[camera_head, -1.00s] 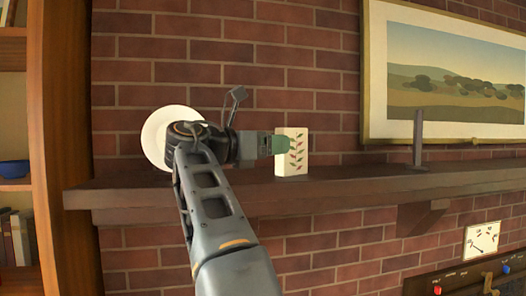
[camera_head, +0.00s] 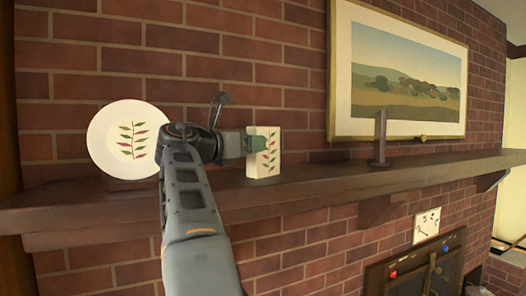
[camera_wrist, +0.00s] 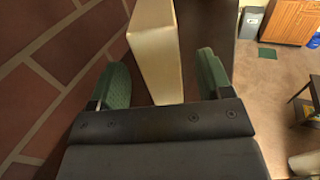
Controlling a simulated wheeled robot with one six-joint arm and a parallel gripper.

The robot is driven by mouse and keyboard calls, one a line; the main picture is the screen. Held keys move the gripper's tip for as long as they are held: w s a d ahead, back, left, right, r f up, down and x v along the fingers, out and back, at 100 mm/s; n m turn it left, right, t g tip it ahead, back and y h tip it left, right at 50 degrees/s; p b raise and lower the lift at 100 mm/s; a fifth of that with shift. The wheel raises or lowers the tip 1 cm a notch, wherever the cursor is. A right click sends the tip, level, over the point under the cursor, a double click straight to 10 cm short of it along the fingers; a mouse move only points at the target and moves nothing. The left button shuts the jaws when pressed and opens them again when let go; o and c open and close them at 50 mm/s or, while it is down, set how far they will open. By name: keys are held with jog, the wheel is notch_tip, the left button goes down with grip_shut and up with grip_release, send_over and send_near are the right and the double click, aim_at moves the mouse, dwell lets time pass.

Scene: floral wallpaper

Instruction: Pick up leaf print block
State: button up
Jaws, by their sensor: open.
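The leaf print block (camera_head: 264,164) is a white upright block with a red and green leaf pattern. It stands on the dark wooden mantel shelf (camera_head: 330,178) against the brick wall. My gripper (camera_head: 262,142) is at the block's left side in the head view, with a green finger overlapping its upper front. In the wrist view the block's pale plain side (camera_wrist: 158,50) rises between the two green fingers of my gripper (camera_wrist: 163,82), which are spread with a gap on each side. Part of the block is hidden by the finger in the head view.
A round white plate (camera_head: 107,145) with the same leaf pattern leans on the wall at the left of the shelf. A dark upright stand (camera_head: 380,140) is to the right. A framed landscape picture (camera_head: 400,70) hangs above.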

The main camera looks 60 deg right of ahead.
jog(key=shift+p+x, duration=0.55)
jog(key=shift+x, duration=1.9)
jog(key=shift+f, duration=0.2)
jog(key=c, duration=1.2)
jog(key=shift+o, duration=0.2)
jog(key=shift+r, duration=0.1)
